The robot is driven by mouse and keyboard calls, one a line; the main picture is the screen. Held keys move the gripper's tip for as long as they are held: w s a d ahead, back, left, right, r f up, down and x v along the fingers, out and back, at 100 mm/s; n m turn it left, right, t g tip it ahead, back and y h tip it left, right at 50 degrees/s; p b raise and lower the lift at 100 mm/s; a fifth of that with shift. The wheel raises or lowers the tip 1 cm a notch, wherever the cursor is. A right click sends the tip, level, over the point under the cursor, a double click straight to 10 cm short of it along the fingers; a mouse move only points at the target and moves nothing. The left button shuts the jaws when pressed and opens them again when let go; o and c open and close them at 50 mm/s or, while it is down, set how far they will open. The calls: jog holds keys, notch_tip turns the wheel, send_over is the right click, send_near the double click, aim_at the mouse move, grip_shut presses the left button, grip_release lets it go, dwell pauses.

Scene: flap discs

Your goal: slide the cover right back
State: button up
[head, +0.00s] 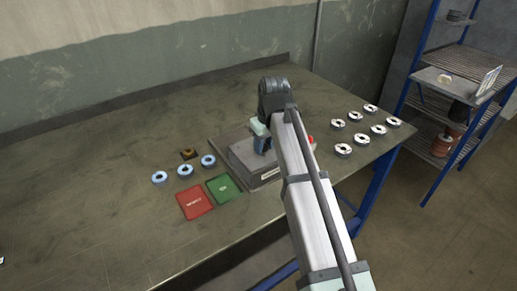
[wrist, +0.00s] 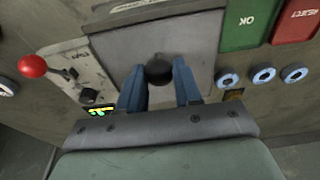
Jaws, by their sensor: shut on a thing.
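The cover is a flat grey plate (wrist: 195,40) on top of a grey box-like machine (head: 266,172) on the bench. A dark round knob (wrist: 159,69) stands on the cover in the wrist view. The two blue fingers of my gripper (wrist: 158,80) are closed on the knob from both sides. In the head view my gripper (head: 262,145) is over the machine, and my arm hides the machine's right part. I cannot tell what lies under the cover.
A red ball-ended lever (wrist: 32,66) and a small lit display (wrist: 101,110) are beside the cover. Green (head: 223,188) and red (head: 195,202) mats and several blue-rimmed discs (head: 184,171) lie left. Several white discs (head: 361,139) lie right. The bench's left is largely clear.

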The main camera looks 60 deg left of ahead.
jog(key=shift+a, duration=0.15)
jog(key=a, duration=1.4)
jog(key=o, duration=0.8)
dwell(0.7)
notch_tip(320, 180, up, 8)
dwell(0.8)
dwell(0.6)
